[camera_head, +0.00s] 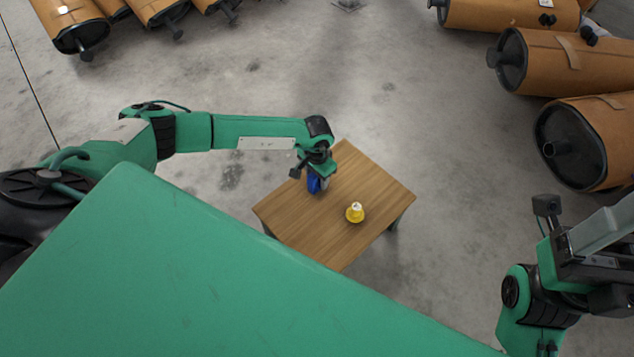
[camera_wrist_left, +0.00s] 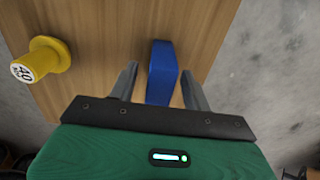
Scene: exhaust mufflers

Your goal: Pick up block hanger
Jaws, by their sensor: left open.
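A narrow blue block (camera_wrist_left: 162,72), seemingly the block hanger, stands on the wooden table (camera_head: 290,215). In the head view the blue block (camera_head: 313,183) is partly hidden under my left gripper (camera_head: 318,181). In the left wrist view my left gripper (camera_wrist_left: 158,80) is open, with one finger on each side of the blue block.
A yellow flanged piece (camera_head: 355,213) with a white top marked 40 stands on the table; it also shows in the left wrist view (camera_wrist_left: 42,60). Brown mufflers (camera_head: 590,140) lie at the upper right, more (camera_head: 75,22) at the upper left. The concrete floor around the table is clear.

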